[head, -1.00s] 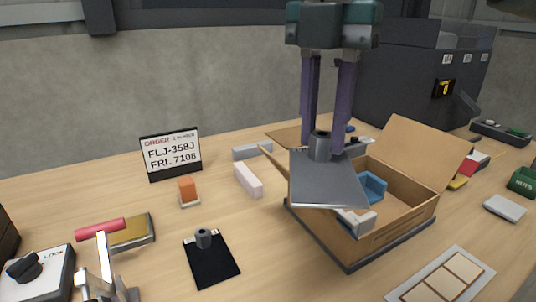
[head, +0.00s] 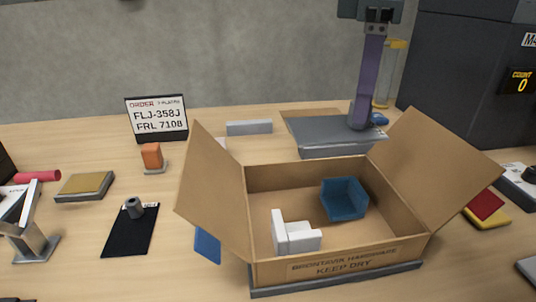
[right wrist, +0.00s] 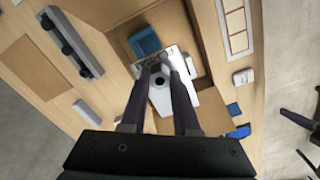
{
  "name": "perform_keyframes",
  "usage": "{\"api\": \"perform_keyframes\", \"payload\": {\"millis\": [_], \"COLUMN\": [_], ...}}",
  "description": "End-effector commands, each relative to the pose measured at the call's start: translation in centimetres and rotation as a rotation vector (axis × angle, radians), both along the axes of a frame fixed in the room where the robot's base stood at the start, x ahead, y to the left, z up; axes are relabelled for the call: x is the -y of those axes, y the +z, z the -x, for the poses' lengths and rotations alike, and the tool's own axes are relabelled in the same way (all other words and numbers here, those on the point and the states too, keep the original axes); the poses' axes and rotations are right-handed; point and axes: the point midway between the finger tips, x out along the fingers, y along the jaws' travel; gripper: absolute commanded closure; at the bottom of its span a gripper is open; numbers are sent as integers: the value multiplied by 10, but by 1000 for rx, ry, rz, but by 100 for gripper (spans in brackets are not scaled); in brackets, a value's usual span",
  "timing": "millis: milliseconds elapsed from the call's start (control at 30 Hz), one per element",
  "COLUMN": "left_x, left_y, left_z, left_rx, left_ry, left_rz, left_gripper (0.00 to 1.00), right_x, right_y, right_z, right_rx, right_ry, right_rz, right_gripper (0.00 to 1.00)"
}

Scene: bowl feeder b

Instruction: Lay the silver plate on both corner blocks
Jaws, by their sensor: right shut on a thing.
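The silver plate (head: 325,133) shows as a flat grey slab behind the far wall of the cardboard box in the head view. My right gripper (head: 362,122) is shut on its knob, which the head view hides; the plate's pale surface also shows in the right wrist view (right wrist: 205,110). A blue corner block (head: 344,198) stands inside the box at the right. A white corner block (head: 293,234) stands inside near the front left. Nothing lies on either block. The blue block also shows in the right wrist view (right wrist: 145,41). My left gripper is not in view.
The cardboard box (head: 335,270) stands open with flaps spread to both sides. A black plate with a knob (head: 130,232) lies left of it. An order sign (head: 157,118) and an orange block (head: 152,155) stand farther back. A dark machine (head: 465,85) stands at the back right.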

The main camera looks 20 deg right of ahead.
Motion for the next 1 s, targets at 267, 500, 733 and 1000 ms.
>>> {"api": "perform_keyframes", "payload": {"millis": [267,500,733,1000], "left_x": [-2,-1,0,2], "left_y": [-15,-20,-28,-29], "left_z": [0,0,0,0], "left_rx": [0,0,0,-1], "left_ry": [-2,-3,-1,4], "left_rz": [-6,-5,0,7], "left_gripper": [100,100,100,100], "right_x": [1,0,0,1], "right_y": [-83,-112,-146,-154], "right_z": [1,0,1,0], "right_rx": [-4,1,-1,1], "right_ry": [1,3,3,4], "right_rz": [2,1,1,1], "right_gripper": [100,100,100,100]}}
